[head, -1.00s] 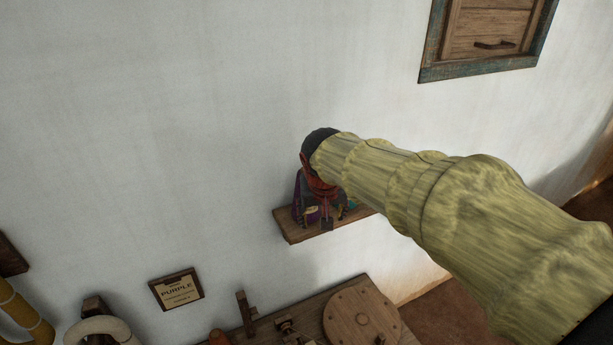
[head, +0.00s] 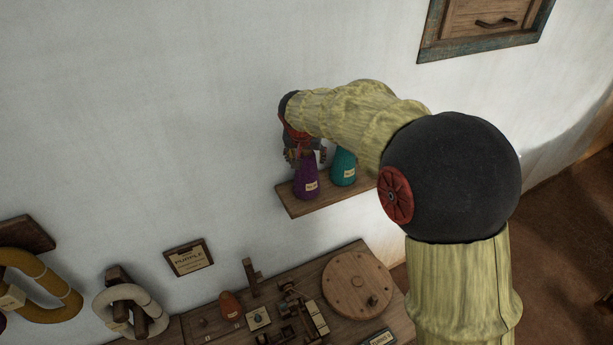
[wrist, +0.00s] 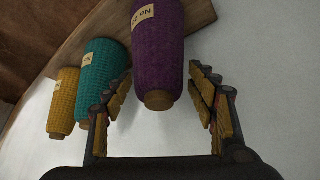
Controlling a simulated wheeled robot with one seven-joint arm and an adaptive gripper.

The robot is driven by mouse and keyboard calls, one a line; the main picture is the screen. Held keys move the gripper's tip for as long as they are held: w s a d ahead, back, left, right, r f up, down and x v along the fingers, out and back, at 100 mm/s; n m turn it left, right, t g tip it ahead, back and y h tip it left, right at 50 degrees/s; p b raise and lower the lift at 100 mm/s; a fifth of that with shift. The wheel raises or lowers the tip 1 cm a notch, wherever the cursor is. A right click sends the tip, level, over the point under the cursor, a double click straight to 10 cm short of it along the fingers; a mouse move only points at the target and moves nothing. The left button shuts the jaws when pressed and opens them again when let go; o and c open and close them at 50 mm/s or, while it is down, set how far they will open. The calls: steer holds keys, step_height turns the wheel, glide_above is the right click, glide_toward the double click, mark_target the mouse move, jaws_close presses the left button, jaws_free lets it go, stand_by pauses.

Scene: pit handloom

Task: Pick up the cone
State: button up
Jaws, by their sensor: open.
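A purple cone (head: 306,178) with a paper label stands on the small wall shelf (head: 292,205), beside a teal cone (head: 344,168). My gripper (head: 304,154) is open above the purple cone. In the wrist view the purple cone (wrist: 158,50) appears upside down, its narrow brown tip between the two open fingers (wrist: 160,90). I see no finger contact with it. The teal cone (wrist: 98,85) and a yellow cone (wrist: 63,102) appear to its left there. In the head view the yellow cone does not show.
A sign reading PURPLE (head: 188,257) is on the wall. Below stands a wooden bench (head: 245,280) with an orange cone (head: 230,305) and a round wooden disc (head: 357,287). Hanks of yellow (head: 45,285) and cream yarn (head: 130,308) hang at left.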

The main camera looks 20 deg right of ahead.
steer(key=x, duration=0.3)
steer(key=shift+f, duration=0.15)
steer(key=shift+s, duration=0.1)
steer(key=shift+c, duration=1.4)
steer(key=c, duration=0.9)
